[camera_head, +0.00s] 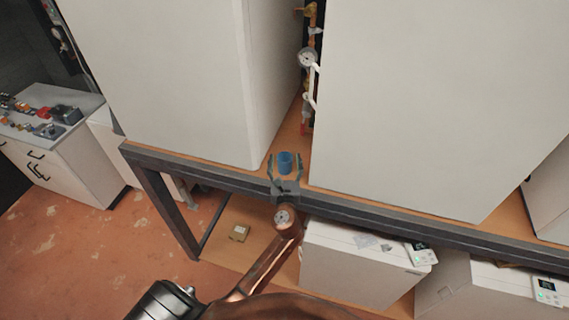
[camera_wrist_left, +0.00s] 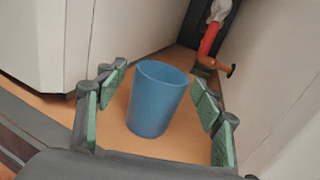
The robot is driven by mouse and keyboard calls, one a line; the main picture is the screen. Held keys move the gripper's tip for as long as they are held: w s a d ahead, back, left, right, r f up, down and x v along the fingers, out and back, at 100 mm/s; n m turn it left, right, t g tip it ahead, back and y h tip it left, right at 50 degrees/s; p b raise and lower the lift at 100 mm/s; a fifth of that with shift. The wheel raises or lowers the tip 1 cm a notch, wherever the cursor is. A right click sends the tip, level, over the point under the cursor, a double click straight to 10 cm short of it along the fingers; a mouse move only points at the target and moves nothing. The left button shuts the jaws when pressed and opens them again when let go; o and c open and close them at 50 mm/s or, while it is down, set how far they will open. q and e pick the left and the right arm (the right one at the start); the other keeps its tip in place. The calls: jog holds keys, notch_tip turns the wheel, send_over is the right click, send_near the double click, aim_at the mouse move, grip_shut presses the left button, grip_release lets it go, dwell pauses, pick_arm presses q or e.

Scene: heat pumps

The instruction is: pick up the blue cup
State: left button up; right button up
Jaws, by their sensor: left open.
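The blue cup (camera_head: 285,162) stands upright on the orange-brown bench top, in the gap between two large white cabinets. My left gripper (camera_head: 286,168) is at the bench's front edge with its fingers on either side of the cup. In the left wrist view the cup (camera_wrist_left: 158,98) is between the open green-padded fingers of the gripper (camera_wrist_left: 160,108). Bare bench shows between the cup and the left fingers, and the right fingers look apart from it too. My right gripper is not in view.
A white cabinet (camera_head: 170,75) stands left of the cup and another (camera_head: 430,100) stands right of it, leaving a narrow gap. Pipes with a gauge (camera_head: 308,58) rise behind. The dark bench frame (camera_head: 232,180) runs along the front. White boxes (camera_head: 350,262) sit below.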

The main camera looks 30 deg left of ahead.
pick_arm(q)
jog(key=c, duration=1.2)
